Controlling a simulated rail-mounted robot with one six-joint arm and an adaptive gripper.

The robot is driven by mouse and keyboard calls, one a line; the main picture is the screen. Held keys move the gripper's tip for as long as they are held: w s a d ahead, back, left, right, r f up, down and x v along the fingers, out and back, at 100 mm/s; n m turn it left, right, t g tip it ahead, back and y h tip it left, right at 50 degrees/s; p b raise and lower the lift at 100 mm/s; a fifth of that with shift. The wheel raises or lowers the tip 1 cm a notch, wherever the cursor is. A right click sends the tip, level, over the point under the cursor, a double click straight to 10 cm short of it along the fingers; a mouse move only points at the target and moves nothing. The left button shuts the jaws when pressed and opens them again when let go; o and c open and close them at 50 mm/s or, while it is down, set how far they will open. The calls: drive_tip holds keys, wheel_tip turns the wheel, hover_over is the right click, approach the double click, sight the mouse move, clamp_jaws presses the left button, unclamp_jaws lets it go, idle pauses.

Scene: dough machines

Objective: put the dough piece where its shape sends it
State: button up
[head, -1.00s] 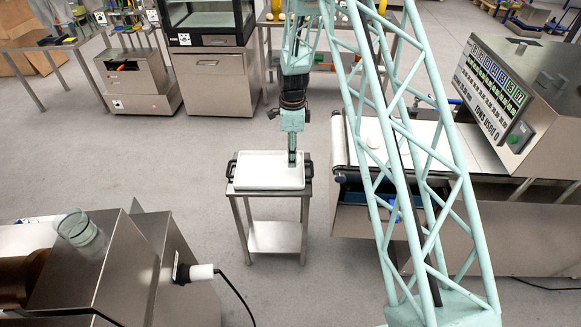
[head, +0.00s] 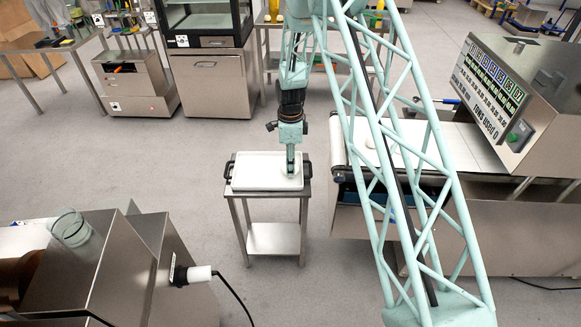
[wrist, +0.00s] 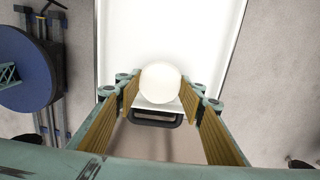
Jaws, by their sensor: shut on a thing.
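A round white dough piece (wrist: 161,84) sits between the two ribbed fingers of my gripper (wrist: 160,100) in the wrist view, with a finger against each side. In the head view my gripper (head: 291,168) points down at the right part of a white tray (head: 250,184) on a small steel stand, and the pale dough piece (head: 291,178) shows partly around the fingertips. The tray (wrist: 115,35) lies beneath the dough in the wrist view. I cannot tell whether the dough touches the tray. Another pale round piece (head: 369,143) lies on the conveyor belt, partly behind my arm.
The conveyor belt (head: 455,140) and its steel machine with a sign panel (head: 490,85) stand on the right. A steel machine with a glass cup (head: 70,228) stands at lower left. A black tray handle (wrist: 155,118) is close to my fingers. Open floor lies left of the stand.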

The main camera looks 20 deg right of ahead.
drive_tip(key=shift+f, duration=0.4)
drive_tip(key=o, duration=0.9)
drive_tip(key=shift+r, duration=0.15)
drive_tip(key=shift+r+p, duration=1.25)
drive_tip(key=shift+r, duration=4.8)
